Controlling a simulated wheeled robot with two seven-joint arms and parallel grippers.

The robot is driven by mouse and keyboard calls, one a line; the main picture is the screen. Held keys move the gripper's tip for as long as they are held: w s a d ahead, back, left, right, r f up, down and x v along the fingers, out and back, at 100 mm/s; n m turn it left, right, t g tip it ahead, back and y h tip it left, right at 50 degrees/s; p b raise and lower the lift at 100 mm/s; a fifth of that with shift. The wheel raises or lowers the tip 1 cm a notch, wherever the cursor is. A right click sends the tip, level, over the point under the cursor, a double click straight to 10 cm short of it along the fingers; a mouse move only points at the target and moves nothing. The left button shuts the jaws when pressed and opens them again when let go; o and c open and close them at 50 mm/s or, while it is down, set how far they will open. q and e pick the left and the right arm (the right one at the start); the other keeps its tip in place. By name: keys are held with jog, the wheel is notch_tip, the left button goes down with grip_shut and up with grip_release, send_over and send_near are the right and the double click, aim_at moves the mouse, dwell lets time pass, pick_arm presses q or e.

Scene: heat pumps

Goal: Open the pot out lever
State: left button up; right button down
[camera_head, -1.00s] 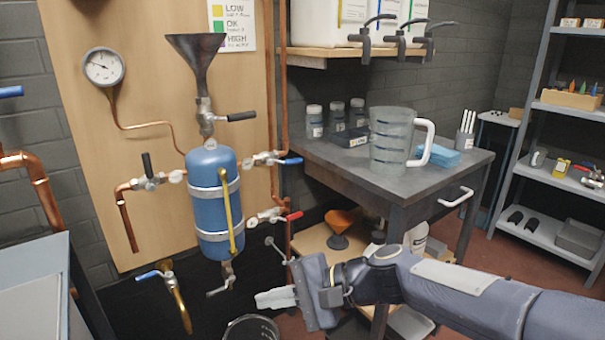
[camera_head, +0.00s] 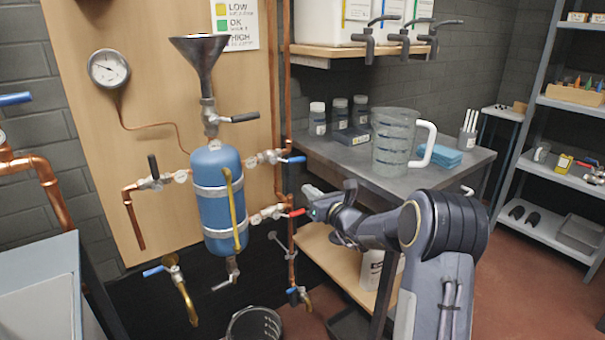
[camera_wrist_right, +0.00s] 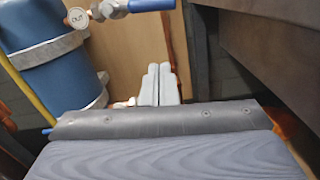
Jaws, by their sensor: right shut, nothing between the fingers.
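The blue pot (camera_head: 213,205) hangs on the wooden board. Its upper right valve carries a blue lever (camera_head: 292,160) pointing right; in the right wrist view this blue lever (camera_wrist_right: 150,5) is at the top, beside a round tag reading OUT (camera_wrist_right: 76,18). The lower right valve has a red lever (camera_head: 297,212) pointing right. My right gripper (camera_head: 308,197) is shut and empty, right beside the red lever and below the blue one; touch cannot be told. Its closed fingers (camera_wrist_right: 158,85) show in the wrist view, apart from the blue lever. My left gripper is out of view.
The dark workbench (camera_head: 350,160) with a measuring jug (camera_head: 392,145) stands just right of the pot, close to my right gripper. A funnel (camera_head: 203,62) tops the pot. A dark bucket (camera_head: 254,325) stands below. A vertical copper pipe (camera_head: 291,240) runs beside the valves.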

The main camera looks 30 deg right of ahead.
aim_at(299, 161)
jog(key=w+r, duration=0.4)
jog(key=w, duration=0.1)
jog(key=shift+r, duration=0.2)
jog(key=shift+d+r+n+b, duration=0.25)
jog(key=shift+r+n+b, duration=0.4)
jog(key=shift+r+n, duration=0.25)
